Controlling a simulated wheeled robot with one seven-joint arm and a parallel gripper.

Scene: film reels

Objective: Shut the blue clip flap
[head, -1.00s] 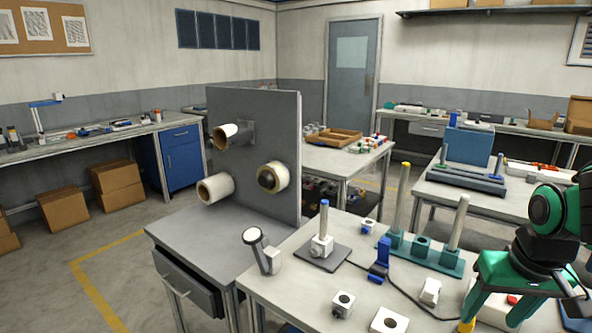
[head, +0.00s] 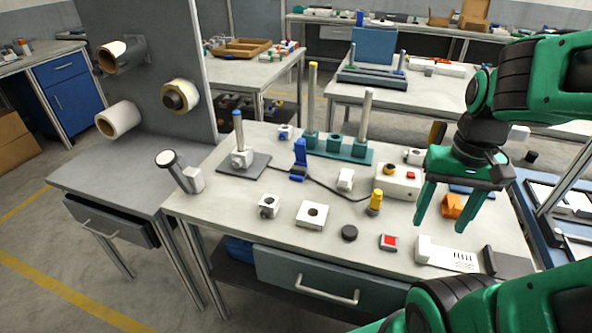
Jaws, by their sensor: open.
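The blue clip (head: 299,160) stands on the pale workbench (head: 330,258), left of its middle, with a dark cable running from it to the right. Its blue flap (head: 300,148) looks raised, sticking up from the base. My green gripper (head: 443,228) is over the right part of the bench, well to the right of the clip and apart from it. Its two fingers point down, spread and empty. An orange block (head: 452,206) shows between the fingers; I cannot tell its exact distance from them.
A small white block (head: 345,179), a yellow-topped piece (head: 375,203) and a white box with buttons (head: 397,182) lie between clip and gripper.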

